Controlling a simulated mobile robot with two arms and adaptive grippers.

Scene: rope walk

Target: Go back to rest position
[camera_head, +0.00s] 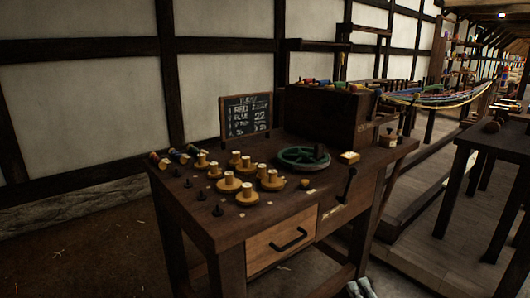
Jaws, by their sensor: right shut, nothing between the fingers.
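My right gripper (360,288) shows only in part at the bottom edge of the head view, low in front of the wooden workbench (262,226). Its fingers are shut with nothing between them, and it is apart from the bench. The rest of the right arm is cut off by the frame. My left gripper is not in view.
The bench holds several brass-coloured spools (247,195), a green wheel (303,158), a chalkboard (246,115) and a dark box (325,115). A drawer (282,242) faces front. A dark table (497,145) stands right; planked floor (435,225) lies between.

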